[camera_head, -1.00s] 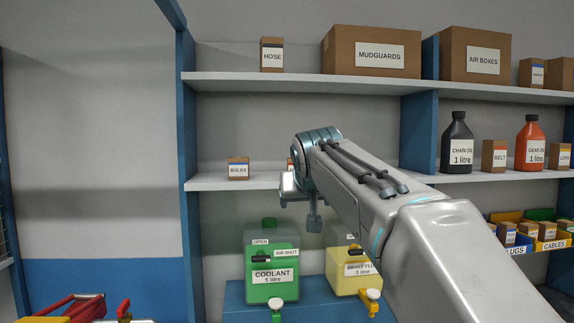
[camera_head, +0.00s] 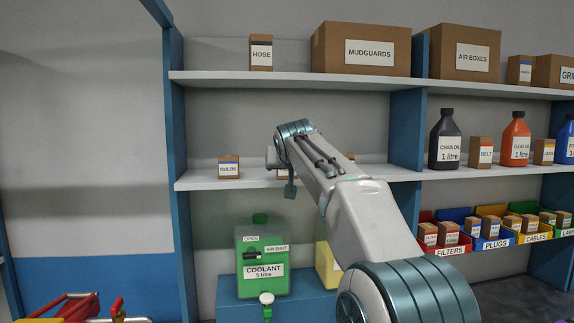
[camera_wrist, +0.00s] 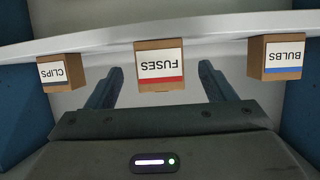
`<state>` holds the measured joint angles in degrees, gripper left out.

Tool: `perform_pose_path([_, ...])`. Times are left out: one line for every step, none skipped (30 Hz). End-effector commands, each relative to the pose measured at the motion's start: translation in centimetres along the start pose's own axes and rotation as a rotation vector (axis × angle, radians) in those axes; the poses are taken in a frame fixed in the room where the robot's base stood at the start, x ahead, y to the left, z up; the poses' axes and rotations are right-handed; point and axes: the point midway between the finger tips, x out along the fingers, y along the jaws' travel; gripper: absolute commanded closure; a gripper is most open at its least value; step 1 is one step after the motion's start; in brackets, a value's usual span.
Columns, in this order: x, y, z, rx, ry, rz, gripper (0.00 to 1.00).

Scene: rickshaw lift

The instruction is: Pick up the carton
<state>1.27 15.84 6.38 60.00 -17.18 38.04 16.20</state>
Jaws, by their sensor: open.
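In the wrist view, which is upside down, a small brown carton labelled FUSES (camera_wrist: 160,86) with a red stripe shows between the two fingertips of my gripper (camera_wrist: 160,69). The fingers are apart, with a gap on each side of the carton; I cannot tell how deep it is between them. A CLIPS carton (camera_wrist: 60,84) is on the left and a BULBS carton (camera_wrist: 276,70) with a blue stripe on the right. In the head view the BULBS carton (camera_head: 229,168) stands on the middle shelf, left of my gripper (camera_head: 290,189). My arm mostly hides the FUSES carton there.
The middle shelf (camera_head: 215,183) ends at a blue upright (camera_head: 407,130). Above are a HOSE carton (camera_head: 261,54) and a MUDGUARDS box (camera_head: 362,48). Below stand a green coolant can (camera_head: 262,285) and a partly hidden yellow can (camera_head: 327,265). Bottles stand farther right.

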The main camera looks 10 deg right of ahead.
Motion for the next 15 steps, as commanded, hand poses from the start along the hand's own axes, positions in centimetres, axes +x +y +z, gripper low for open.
perform_pose_path([0.3,0.0,-0.3,0.0,-0.001,0.0,0.24])
perform_pose_path([0.6,0.0,-0.5,0.0,-0.001,0.0,0.24])
perform_pose_path([0.9,0.0,-0.7,0.0,-0.001,0.0,0.24])
perform_pose_path([1.3,0.1,-0.9,0.0,-0.002,0.001,0.24])
perform_pose_path([1.7,0.1,-1.1,0.0,-0.003,0.001,0.24])
perform_pose_path([2.1,0.1,-1.4,0.0,-0.003,0.001,0.24])
perform_pose_path([2.5,0.1,-1.5,0.0,-0.003,0.001,0.24])
perform_pose_path([2.9,0.1,-1.6,0.0,-0.003,0.001,0.24])
perform_pose_path([3.4,0.1,-1.5,0.0,-0.004,0.001,0.24])
perform_pose_path([3.9,0.1,-1.4,0.0,-0.003,0.001,0.24])
perform_pose_path([4.2,0.1,-1.4,0.0,-0.003,0.001,0.24])
perform_pose_path([4.5,0.1,-1.4,0.0,-0.002,0.001,0.24])
perform_pose_path([4.7,0.1,-1.4,0.0,-0.002,0.001,0.24])
perform_pose_path([4.9,0.1,-1.3,0.0,-0.001,0.001,0.24])
perform_pose_path([5.0,0.1,-1.3,0.0,-0.001,0.001,0.24])
